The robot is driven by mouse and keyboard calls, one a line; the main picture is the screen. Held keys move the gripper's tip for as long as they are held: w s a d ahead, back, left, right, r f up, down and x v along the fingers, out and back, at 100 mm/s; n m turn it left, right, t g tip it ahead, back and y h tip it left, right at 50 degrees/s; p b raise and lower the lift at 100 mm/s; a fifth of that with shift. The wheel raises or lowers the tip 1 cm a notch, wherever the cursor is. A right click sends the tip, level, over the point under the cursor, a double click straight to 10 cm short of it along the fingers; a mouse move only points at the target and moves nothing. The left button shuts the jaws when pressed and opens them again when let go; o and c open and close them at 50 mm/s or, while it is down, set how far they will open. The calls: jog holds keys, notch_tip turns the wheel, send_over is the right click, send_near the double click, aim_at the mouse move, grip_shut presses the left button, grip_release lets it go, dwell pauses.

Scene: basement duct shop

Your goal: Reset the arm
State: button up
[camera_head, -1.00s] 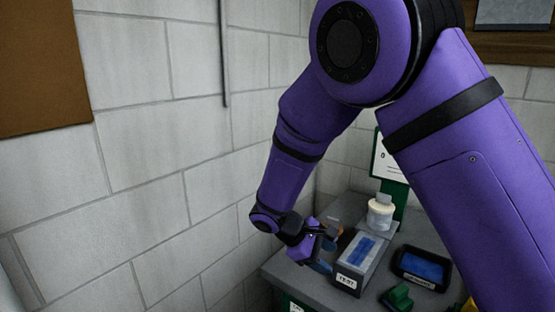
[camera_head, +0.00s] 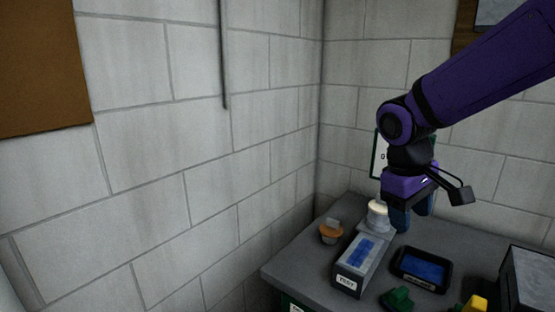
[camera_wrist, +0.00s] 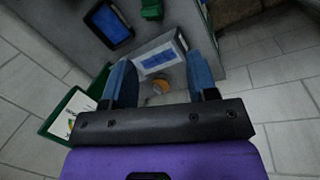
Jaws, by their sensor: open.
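My purple arm reaches in from the upper right in the head view. My gripper (camera_head: 411,218) points down above the back of the grey bench (camera_head: 300,254), close to the white jar (camera_head: 377,215) in that picture. In the wrist view my gripper (camera_wrist: 163,80) has its two blue fingers spread wide apart. Nothing is held between them; the small orange-brown item and the labelled box show below, beyond the fingers.
On the bench are a labelled grey box with blue contents (camera_head: 354,265), a small orange-brown item (camera_head: 331,232), a black tray with blue inside (camera_head: 422,268), a green object (camera_head: 397,299) and a yellow object (camera_head: 474,303). A dark box (camera_head: 528,280) stands at right. Block walls close the corner.

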jog(key=s+d+r+m+t+y, duration=0.1)
jog(key=s+d+r+m+t, duration=0.1)
jog(key=s, duration=0.5)
jog(key=s+d+r+m+t+y, duration=0.1)
jog(key=s+d+r+m+t, duration=0.2)
jog(key=s, duration=0.5)
jog(key=shift+d+r+m+y, duration=0.3)
jog(key=shift+d+r, duration=0.2)
jog(key=shift+r, duration=0.7)
